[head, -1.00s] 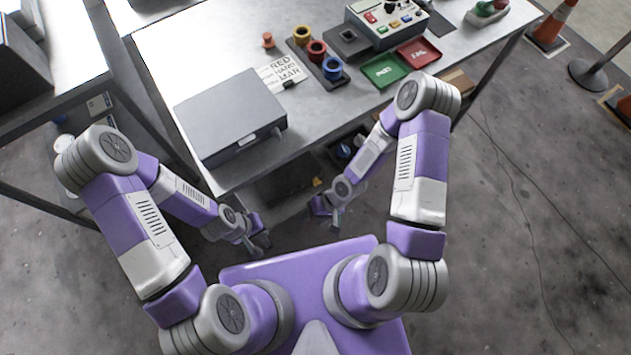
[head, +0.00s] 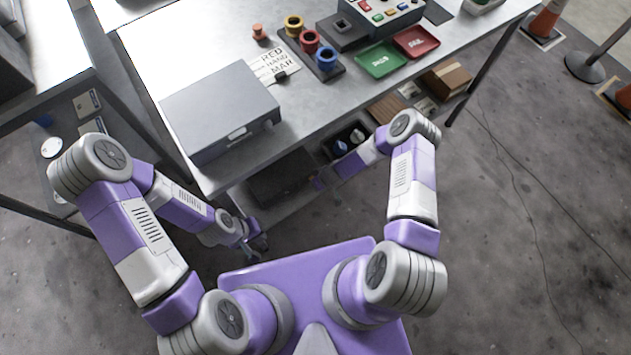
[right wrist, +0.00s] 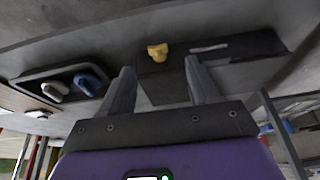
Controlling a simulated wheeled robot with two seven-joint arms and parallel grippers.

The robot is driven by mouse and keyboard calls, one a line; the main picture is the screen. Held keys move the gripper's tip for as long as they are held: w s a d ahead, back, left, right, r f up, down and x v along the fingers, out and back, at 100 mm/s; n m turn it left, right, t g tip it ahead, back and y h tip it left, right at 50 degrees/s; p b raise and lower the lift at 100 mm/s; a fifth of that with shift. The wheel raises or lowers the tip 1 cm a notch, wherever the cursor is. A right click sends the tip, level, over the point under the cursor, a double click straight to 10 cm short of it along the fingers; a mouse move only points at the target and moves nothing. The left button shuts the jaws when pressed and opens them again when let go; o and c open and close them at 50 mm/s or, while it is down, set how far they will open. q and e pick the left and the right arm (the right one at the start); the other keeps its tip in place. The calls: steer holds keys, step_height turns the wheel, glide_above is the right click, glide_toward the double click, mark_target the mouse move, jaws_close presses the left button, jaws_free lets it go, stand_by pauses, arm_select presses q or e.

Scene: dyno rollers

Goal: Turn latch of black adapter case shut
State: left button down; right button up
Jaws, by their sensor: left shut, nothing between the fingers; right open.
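A black case (head: 282,178) lies on the shelf under the table in the head view, in shadow. In the right wrist view, I take the dark box (right wrist: 245,46) with a pale label strip to be this case. A yellow latch knob (right wrist: 157,52) shows at its left end; its exact turn is hard to tell. My right gripper (right wrist: 158,70) is open, its fingers apart either side of the knob's line, with no visible contact. In the head view it (head: 319,184) is small and dark beside the case. My left gripper (head: 259,245) is shut and empty, below the table's front edge.
A dark tray (head: 326,152) with blue and white pieces stands right of the case; it also shows in the right wrist view (right wrist: 30,80). The tabletop (head: 310,105) overhangs the shelf. A grey case (head: 215,110) sits on top. Cardboard boxes (head: 447,77) are farther right.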

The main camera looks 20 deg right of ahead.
steer(key=shift+t, duration=0.3)
steer(key=b+x, duration=0.1)
steer(key=x, duration=0.3)
steer(key=b+x, duration=0.2)
steer(key=x, duration=0.2)
steer(key=shift+w+d, duration=0.1)
steer(key=shift+w, duration=0.15)
steer(key=shift+r, duration=0.1)
steer(key=shift+c, duration=0.4)
steer(key=c, duration=1)
